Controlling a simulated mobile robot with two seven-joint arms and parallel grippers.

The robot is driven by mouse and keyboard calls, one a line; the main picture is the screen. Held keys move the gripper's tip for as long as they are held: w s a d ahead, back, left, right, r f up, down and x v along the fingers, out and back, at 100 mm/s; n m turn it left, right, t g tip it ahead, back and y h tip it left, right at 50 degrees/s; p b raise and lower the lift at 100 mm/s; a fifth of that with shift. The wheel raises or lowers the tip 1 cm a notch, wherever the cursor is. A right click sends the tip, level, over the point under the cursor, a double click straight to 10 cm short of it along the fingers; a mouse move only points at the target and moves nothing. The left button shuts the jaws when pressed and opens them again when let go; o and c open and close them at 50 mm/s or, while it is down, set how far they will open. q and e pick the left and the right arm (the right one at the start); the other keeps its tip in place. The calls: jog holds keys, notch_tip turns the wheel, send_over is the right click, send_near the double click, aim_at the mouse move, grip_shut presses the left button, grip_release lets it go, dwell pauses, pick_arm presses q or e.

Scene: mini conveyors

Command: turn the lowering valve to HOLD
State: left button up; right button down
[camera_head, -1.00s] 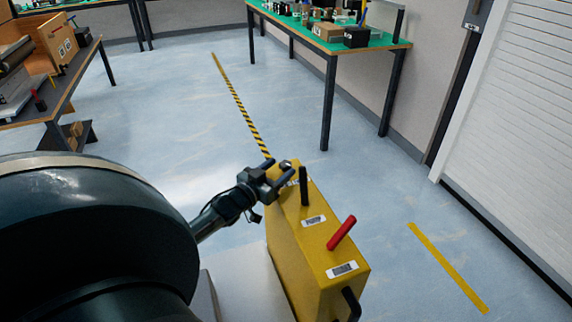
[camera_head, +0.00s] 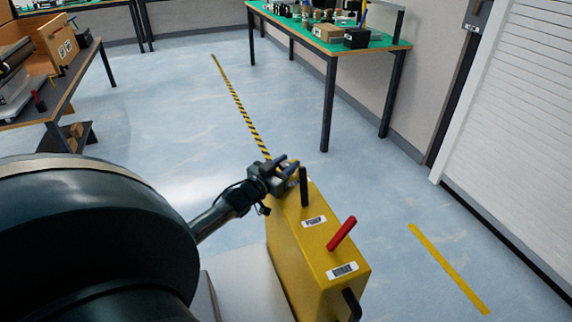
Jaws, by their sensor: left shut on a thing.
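A yellow box (camera_head: 322,262) stands on the floor at the lower middle, with several controls on its top. My left gripper (camera_head: 287,168) is at the far end of that top, its fingers closed in on a small dark knob there. The knob, which seems to be the lowering valve, is mostly hidden by the fingers, so its setting cannot be read. A black upright lever (camera_head: 304,187) stands just to the right of the gripper, close to the fingers. My right gripper is out of view.
A red lever (camera_head: 342,233) leans on the near part of the box top, beside a white label (camera_head: 342,270). A black handle (camera_head: 351,303) is at the near end. Open floor lies beyond the box. A green-topped table (camera_head: 375,46) stands farther back.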

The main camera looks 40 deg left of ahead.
pick_arm(q)
jog(key=c, duration=0.3)
jog(key=shift+c, duration=0.2)
